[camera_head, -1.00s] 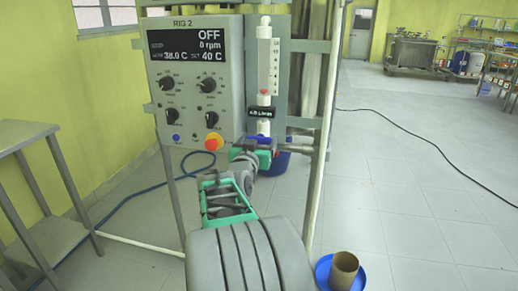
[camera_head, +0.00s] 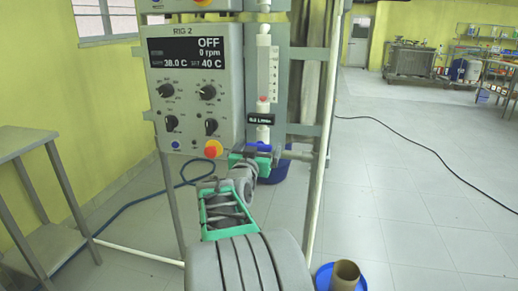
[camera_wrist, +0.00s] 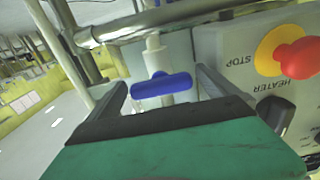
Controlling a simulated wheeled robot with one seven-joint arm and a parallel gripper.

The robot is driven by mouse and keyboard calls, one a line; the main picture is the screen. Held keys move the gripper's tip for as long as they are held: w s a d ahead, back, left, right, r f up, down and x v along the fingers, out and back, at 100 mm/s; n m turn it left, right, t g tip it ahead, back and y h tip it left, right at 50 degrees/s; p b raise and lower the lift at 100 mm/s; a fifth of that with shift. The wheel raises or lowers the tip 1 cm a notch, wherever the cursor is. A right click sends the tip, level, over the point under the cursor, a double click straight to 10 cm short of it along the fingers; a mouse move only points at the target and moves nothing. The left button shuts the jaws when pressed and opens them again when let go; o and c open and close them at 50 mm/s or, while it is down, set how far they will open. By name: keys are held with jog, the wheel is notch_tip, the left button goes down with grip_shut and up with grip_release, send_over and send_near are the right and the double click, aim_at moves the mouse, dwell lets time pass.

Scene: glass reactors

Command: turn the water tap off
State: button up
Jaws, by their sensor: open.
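The water tap has a blue bar handle (camera_wrist: 162,85) on a pale vertical pipe below the flow meter (camera_head: 263,75). In the wrist view the handle lies across the space between the two fingers of my gripper (camera_wrist: 163,78). The fingers are open, one on each side, and small gaps seem to remain. In the head view my green gripper (camera_head: 250,161) is at the blue handle (camera_head: 258,150), which it partly covers. The small flow display (camera_head: 261,119) above the tap is lit, but its number is too small to read surely.
A control box (camera_head: 195,85) reading OFF stands left of the tap. Its red stop button (camera_wrist: 299,58) is close to the right finger. A metal frame pole (camera_head: 322,150) stands to the right.

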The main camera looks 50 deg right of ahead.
jog(key=p+v, duration=0.1)
jog(key=v, duration=0.7)
jog(key=shift+d, duration=0.1)
